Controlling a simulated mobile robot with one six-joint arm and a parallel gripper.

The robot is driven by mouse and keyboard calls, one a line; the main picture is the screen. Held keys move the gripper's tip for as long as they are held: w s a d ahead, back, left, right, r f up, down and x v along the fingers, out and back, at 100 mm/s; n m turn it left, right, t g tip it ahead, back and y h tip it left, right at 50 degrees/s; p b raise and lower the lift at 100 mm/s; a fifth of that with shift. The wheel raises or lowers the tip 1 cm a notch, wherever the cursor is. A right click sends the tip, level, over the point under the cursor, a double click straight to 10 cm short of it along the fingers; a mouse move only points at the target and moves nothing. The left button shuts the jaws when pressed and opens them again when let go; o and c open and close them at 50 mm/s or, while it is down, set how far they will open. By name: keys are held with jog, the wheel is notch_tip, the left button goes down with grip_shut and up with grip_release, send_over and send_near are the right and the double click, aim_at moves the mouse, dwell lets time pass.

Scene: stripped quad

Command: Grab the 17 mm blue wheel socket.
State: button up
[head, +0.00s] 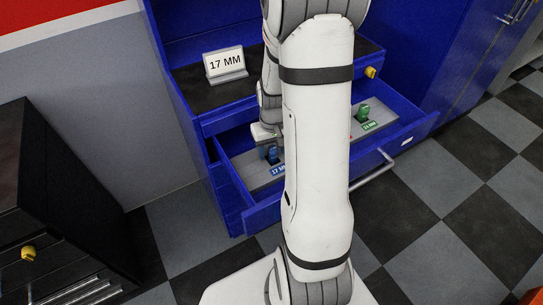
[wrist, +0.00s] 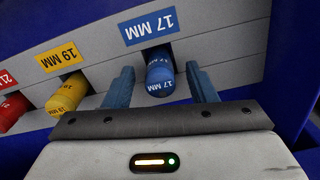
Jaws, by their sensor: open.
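The blue 17 mm wheel socket (wrist: 159,75) stands in a grey tray in the open drawer, beside a blue "17 MM" label (wrist: 148,25). In the head view the blue socket (head: 272,154) is at the left end of the tray, partly hidden by my gripper and arm. In the wrist view my gripper (wrist: 160,84) is open, with one finger on each side of the blue socket. I see gaps between the fingers and the socket, and I cannot tell any contact.
In the wrist view a yellow 19 mm socket (wrist: 66,94) and a red socket (wrist: 12,110) stand to the left. A green socket (head: 362,112) is farther right in the drawer (head: 262,218). A "17 MM" sign (head: 225,63) stands on the cabinet top. The drawer walls are close by.

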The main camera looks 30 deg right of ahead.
jog(key=shift+f, duration=0.1)
grip_shut()
dwell(0.5)
